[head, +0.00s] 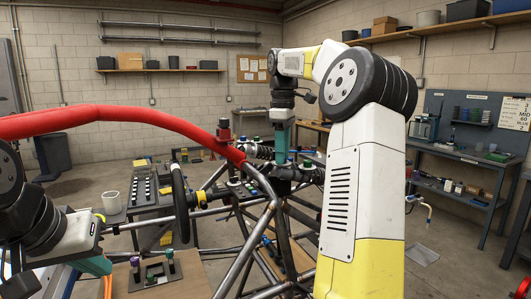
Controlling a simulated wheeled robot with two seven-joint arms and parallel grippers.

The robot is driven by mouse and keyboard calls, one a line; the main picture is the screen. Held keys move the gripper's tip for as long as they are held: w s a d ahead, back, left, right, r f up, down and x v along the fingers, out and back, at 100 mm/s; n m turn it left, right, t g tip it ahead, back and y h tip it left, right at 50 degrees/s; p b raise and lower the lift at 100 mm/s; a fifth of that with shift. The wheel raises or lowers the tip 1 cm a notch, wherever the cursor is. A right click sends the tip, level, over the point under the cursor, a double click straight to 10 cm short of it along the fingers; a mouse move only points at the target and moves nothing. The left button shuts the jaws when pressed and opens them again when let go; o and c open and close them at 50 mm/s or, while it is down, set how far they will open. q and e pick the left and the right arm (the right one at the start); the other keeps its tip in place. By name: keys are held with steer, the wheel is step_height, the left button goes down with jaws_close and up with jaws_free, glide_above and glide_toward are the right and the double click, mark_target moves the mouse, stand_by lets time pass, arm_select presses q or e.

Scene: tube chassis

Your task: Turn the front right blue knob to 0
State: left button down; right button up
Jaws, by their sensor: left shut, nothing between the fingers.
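Another blue-topped part (256,138) is further back, to the left. I cannot tell which one is the front right knob, and no dial marks or setting are readable. My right gripper (282,158) has teal fingers pointing down over the chassis fittings; its tips meet dark parts there, and whether it touches or grips a knob is unclear. My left gripper (98,266) is teal, shut and empty at the lower left, away from these knobs.
A thick red tube (120,119) arches from the left to the chassis. A board with small knobs (154,275) lies near my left gripper. A workbench (465,158) stands at the right.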

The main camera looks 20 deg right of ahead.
jaws_close()
steer(key=shift+m, duration=0.3)
steer(key=m, duration=0.3)
steer(key=shift+m, duration=0.3)
steer(key=m, duration=0.3)
steer(key=shift+m, duration=0.3)
steer(key=m, duration=0.4)
steer(key=shift+m, duration=2)
